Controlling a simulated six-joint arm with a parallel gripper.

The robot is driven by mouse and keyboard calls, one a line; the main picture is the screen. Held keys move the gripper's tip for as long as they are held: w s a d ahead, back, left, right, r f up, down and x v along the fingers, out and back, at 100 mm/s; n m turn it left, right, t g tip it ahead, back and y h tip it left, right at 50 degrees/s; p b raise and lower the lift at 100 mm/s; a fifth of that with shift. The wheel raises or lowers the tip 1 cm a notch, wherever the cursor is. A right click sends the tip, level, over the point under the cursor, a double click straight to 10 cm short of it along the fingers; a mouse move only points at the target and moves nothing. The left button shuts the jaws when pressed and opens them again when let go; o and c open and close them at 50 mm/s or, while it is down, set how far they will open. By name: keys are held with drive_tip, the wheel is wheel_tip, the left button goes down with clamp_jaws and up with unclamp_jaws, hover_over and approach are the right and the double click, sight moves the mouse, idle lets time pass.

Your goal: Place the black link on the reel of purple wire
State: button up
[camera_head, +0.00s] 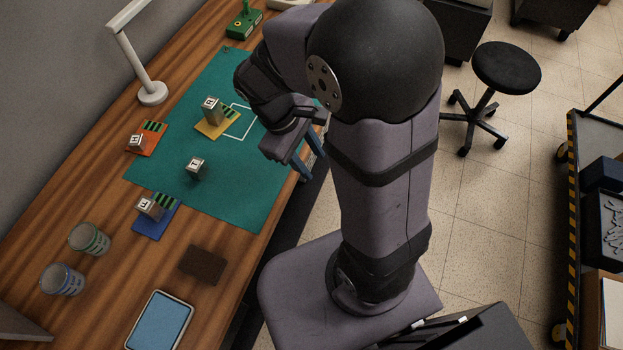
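I cannot make out a black link or a reel of purple wire in this view; my arm hides part of the bench and the mat's right side. Small grey blocks with white, marked faces stand about: one (211,108) on a yellow board (212,131), one (137,142) on an orange board (150,146), one (150,206) on a blue board (153,227). Another block (195,167) stands on the bare green mat (235,195). My gripper (311,163) hangs near the bench's right edge, its two blue-grey fingers apart, with nothing seen between them.
Two cylindrical containers, one green-banded (89,239) and one blue-banded (62,280), stand at lower left. A dark brown flat piece (203,264) and a blue-topped tray (160,322) lie in front. A lamp (152,93) and a green device (244,22) stand behind.

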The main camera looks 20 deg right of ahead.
drive_tip(key=shift+s+a+f+m+t+y, duration=0.1)
drive_tip(key=shift+s+a+m+t+y, duration=0.2)
drive_tip(key=shift+s+m+y, duration=0.55)
drive_tip(key=shift+s+a+f+m+t+y, duration=0.15)
drive_tip(key=shift+s+a+m+y, duration=0.2)
drive_tip(key=shift+s+m, duration=0.9)
drive_tip(key=shift+s+a+r+m+t+y, duration=0.1)
drive_tip(key=shift+s+a+m+t+y, duration=0.35)
drive_tip(key=shift+m, duration=1.15)
drive_tip(key=shift+s+d, duration=0.1)
